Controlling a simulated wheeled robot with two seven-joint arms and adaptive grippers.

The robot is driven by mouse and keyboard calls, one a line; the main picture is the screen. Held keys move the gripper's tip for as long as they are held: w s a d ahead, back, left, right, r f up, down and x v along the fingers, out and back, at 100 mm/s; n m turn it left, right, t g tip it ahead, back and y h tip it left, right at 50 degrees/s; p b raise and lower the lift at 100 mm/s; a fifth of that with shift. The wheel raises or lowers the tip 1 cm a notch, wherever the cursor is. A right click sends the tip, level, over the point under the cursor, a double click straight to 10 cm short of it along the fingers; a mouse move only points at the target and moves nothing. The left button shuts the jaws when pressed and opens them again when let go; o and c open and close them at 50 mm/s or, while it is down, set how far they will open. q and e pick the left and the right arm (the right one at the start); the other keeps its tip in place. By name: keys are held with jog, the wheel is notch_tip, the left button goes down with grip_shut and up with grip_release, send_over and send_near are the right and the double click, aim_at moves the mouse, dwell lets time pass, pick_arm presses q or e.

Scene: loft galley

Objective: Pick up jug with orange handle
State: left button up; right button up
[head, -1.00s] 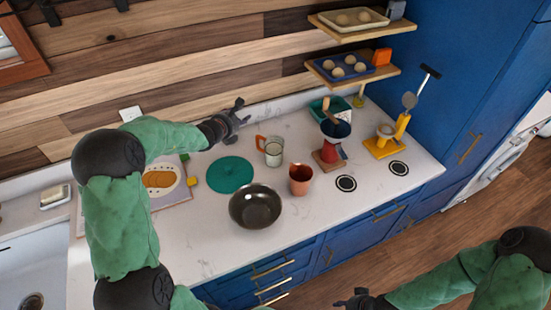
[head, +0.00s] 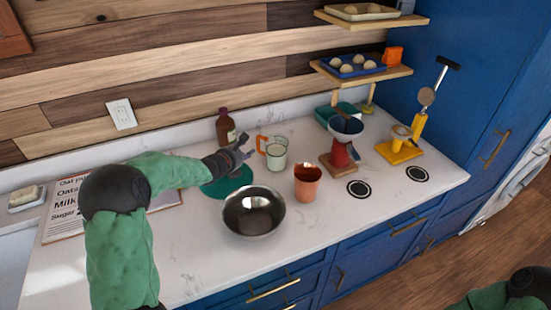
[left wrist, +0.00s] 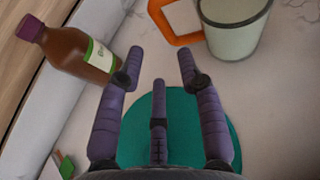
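The jug (head: 276,154) is pale and clear-sided, with an orange handle (head: 262,144) on its left side. It stands upright on the counter near the wall. In the left wrist view the jug (left wrist: 235,28) is at the top right, its handle (left wrist: 176,20) pointing left. My left gripper (head: 240,150) is just left of the jug, over the round green mat (head: 218,190). My right gripper is out of view.
A brown bottle (head: 225,127) stands behind the left gripper. A metal bowl (head: 253,212) and a copper cup (head: 307,183) stand in front of the jug. A red grinder (head: 341,157) and a yellow press (head: 400,152) are to the right, below wooden shelves (head: 362,72).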

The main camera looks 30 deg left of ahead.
pick_arm(q)
jog(key=x, duration=0.4)
jog(key=shift+w+f, duration=0.25)
jog(key=shift+w, duration=0.1)
jog(key=shift+d+b+x, duration=0.15)
jog(key=shift+b+x, duration=0.2)
jog(key=shift+x, duration=0.6)
jog(key=shift+d+b+x, duration=0.1)
jog(key=shift+b+x, duration=0.25)
jog(key=shift+x, duration=1.4)
grip_shut()
jog(key=shift+r, duration=0.15)
